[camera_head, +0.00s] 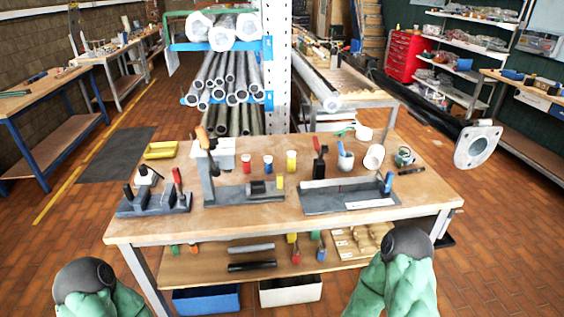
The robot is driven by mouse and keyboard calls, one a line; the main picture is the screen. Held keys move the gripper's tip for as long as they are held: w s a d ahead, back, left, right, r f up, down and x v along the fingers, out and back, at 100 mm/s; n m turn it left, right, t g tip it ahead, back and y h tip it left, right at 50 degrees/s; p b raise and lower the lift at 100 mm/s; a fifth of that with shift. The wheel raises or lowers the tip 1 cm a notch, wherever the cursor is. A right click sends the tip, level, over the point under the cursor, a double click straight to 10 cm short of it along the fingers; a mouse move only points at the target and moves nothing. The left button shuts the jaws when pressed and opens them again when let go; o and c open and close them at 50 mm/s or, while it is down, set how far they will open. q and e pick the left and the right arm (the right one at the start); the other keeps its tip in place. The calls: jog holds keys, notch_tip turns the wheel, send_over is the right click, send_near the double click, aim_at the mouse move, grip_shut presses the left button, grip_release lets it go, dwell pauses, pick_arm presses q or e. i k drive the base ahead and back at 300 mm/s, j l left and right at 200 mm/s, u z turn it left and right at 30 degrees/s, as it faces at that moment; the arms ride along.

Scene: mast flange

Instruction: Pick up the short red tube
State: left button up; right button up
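A short red cylinder (246,164), which could be the short red tube, stands upright on the workbench (420,186), just behind the grey press-like fixture (245,193). Green-covered parts of my arms show at the bottom left and bottom right edges, in front of the bench. Neither gripper shows, so both are hidden from this view.
On the bench, a block with upright tools (153,203) stands left and a grey tray (345,198) stands right. A mug (373,157) is at the back right. Loose tubes and tools lie on the lower shelf (200,268). A tube rack (262,100) stands behind the bench.

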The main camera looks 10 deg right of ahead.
aim_at(247, 170)
jog(key=i+l, duration=0.85)
